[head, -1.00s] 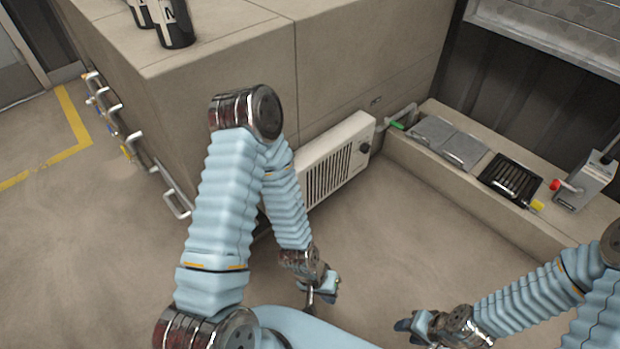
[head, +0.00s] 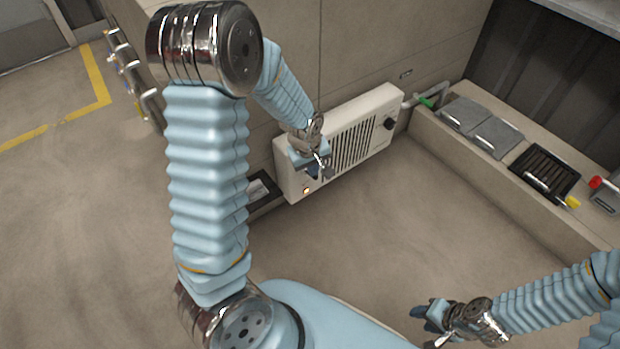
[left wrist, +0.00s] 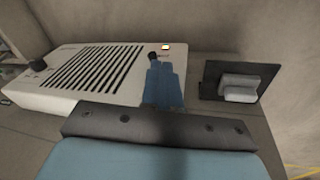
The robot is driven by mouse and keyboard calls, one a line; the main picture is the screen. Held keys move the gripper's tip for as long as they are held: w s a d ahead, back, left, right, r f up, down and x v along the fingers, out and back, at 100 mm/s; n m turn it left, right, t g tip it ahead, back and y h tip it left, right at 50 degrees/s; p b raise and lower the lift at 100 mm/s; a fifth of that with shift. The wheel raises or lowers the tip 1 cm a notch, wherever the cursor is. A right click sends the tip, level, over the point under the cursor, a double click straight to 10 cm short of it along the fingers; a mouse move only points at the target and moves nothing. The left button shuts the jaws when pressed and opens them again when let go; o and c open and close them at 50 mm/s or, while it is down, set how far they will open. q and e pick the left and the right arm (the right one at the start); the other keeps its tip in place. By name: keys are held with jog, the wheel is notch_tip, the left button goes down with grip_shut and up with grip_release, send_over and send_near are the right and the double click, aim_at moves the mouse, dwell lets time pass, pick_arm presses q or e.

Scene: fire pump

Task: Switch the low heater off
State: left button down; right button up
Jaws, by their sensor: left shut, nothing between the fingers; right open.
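The low heater (head: 368,118) is a cream box with a dark slatted grille, low against the wall. A dark knob (head: 389,123) is at its right end, and an orange indicator (head: 306,190) glows at its left end. In the left wrist view the heater (left wrist: 60,98) shows the glowing indicator (left wrist: 165,46) beside a small dark part (left wrist: 154,57), perhaps the switch. My left gripper (head: 322,170) is shut and empty at the heater's left end; its blue fingers (left wrist: 164,84) hide some of the front. I cannot tell whether they touch it. My right gripper (head: 428,325) is open, away from the heater.
A dark holder with pale contents (head: 262,190) is left of the heater, close to my left arm. A ledge (head: 470,165) with grey plates, a black grille tray (head: 545,170) and a red-knobbed box (head: 604,196) runs along the right. The floor in front is clear.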

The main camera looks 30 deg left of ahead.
pick_arm(q)
jog(key=a+r+n+y, duration=0.1)
jog(key=a+r+n, duration=0.2)
jog(key=a+r, duration=0.1)
jog(key=shift+w+a+r, duration=0.2)
jog(key=shift+w+a, duration=0.15)
jog(key=shift+a, duration=0.1)
pick_arm(e)
jog(key=shift+d+f, duration=0.15)
jog(key=shift+f, duration=0.55)
pick_arm(q)
jog(key=w+d+b+x, duration=0.1)
jog(key=d+b+x, duration=0.1)
jog(key=x, duration=1.1)
jog(key=shift+b, duration=0.65)
pick_arm(e)
jog(key=shift+f, duration=1.4)
pick_arm(q)
jog(key=shift+w+d+f, duration=0.15)
jog(key=shift+f, duration=0.05)
pick_arm(e)
jog(key=shift+s+f, duration=0.1)
